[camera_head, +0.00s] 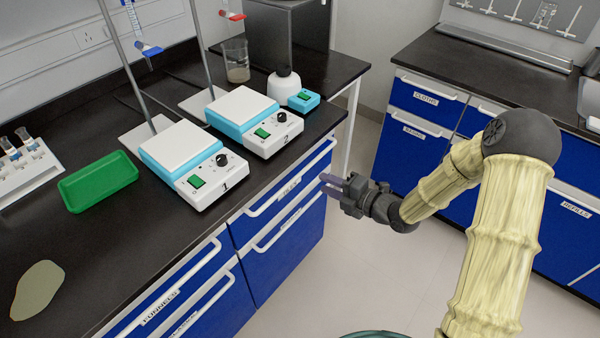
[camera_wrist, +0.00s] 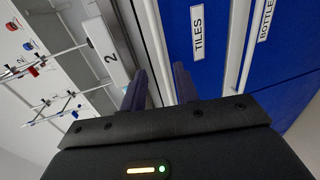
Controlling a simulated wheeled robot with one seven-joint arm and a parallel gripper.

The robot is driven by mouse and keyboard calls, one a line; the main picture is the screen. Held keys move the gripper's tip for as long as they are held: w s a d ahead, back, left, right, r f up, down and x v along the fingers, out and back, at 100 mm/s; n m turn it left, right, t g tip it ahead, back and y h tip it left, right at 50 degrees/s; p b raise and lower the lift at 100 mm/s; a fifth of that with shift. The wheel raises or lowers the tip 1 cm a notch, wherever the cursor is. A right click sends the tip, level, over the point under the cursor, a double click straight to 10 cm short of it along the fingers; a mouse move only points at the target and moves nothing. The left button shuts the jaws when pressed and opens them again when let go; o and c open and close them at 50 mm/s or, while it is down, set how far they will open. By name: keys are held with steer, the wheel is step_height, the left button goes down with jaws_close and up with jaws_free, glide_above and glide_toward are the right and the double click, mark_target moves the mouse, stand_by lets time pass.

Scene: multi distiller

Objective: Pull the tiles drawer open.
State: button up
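The tiles drawer (camera_head: 284,196) is the upper blue drawer under the far end of the black bench, and it looks closed. Its label (camera_wrist: 197,32) reads TILES in the wrist view. Its long white handle (camera_wrist: 155,42) runs along the drawer front. My gripper (camera_head: 324,184) is in front of the drawer unit, near the drawer's right end. In the wrist view my gripper (camera_wrist: 160,88) is open, with a gap between its two dark fingers. The handle lines up with that gap in the picture; I cannot tell whether the fingertips reach around it.
A lower drawer with a white handle (camera_wrist: 240,45) is labelled BOTTLES. On the bench (camera_head: 100,250) stand hotplates 1 (camera_head: 190,165) and 2 (camera_head: 250,118), and a green tray (camera_head: 98,182). Another blue cabinet (camera_head: 410,135) stands across the aisle. The floor (camera_head: 345,265) between is clear.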

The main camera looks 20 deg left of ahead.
mark_target(301, 172)
steer(key=x, duration=1)
steer(key=shift+s, duration=0.15)
jaws_close()
